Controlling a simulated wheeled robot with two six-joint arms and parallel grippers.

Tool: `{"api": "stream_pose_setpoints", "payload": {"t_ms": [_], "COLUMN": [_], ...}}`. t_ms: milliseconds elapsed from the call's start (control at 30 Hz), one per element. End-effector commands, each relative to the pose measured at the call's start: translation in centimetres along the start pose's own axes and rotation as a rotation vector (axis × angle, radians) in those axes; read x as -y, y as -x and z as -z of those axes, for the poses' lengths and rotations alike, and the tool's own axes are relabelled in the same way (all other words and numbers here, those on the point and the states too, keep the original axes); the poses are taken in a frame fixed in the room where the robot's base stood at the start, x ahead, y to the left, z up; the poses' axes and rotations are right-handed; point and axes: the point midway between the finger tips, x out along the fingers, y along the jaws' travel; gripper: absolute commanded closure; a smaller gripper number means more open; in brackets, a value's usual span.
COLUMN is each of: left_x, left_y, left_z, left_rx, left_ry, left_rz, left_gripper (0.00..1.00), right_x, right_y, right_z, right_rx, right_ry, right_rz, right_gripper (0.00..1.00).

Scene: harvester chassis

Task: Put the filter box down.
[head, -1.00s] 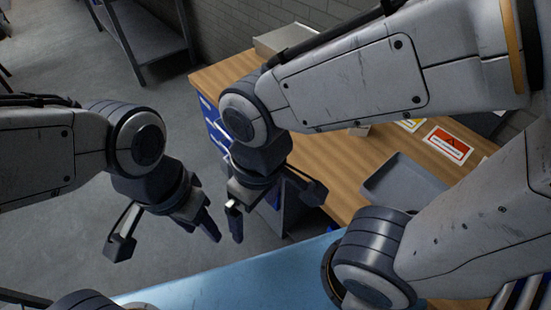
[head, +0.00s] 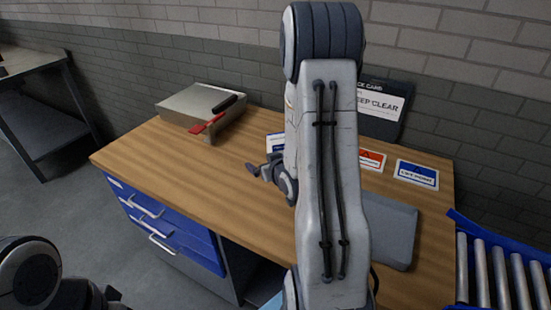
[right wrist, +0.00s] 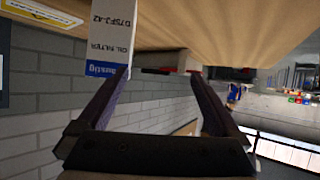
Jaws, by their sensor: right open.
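The filter box (right wrist: 108,40) is white with a blue band and printed text. In the right wrist view it appears upside down, touching the wooden bench surface (right wrist: 200,35). My right gripper (right wrist: 155,78) is open, with nothing between its fingers. The box is beyond the left-hand finger's tip in that view; I cannot tell whether they touch. In the head view my right gripper (head: 262,172) is low over the bench, partly behind my forearm, and I cannot make out the box there. My left gripper (head: 100,296) is only partly in view at the bottom left.
A metal case (head: 190,105) with a red-handled tool stands at the bench's back left. A grey tray (head: 390,232) lies right of my forearm. Label cards (head: 417,174) lie along the back near a brick wall. A roller conveyor (head: 505,270) is at right. The bench's left front is clear.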

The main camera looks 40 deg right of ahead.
Motion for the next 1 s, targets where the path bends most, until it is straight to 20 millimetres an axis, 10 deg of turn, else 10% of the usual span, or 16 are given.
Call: {"api": "stream_pose_setpoints", "payload": {"t_ms": [233,667,1000], "left_x": [0.1,0.5,0.3], "left_y": [-1.0,-6.5,-4.7], "left_z": [-0.1,-0.3,-0.2], "left_rx": [0.000,0.000,0.000], "left_ry": [0.000,0.000,0.000], "left_rz": [0.000,0.000,0.000], "left_gripper": [0.50,0.50,0.50], "right_x": [-6.5,-7.0,-7.5], "right_y": [0.6,-2.2,-5.0], "right_z": [-1.2,-0.9,0.2], "right_rx": [-0.161,-0.181,-0.174], "right_ry": [-0.086,-0.086,-0.089], "right_rz": [-0.105,-0.110,-0.109], "right_gripper": [0.00,0.00,0.00]}}
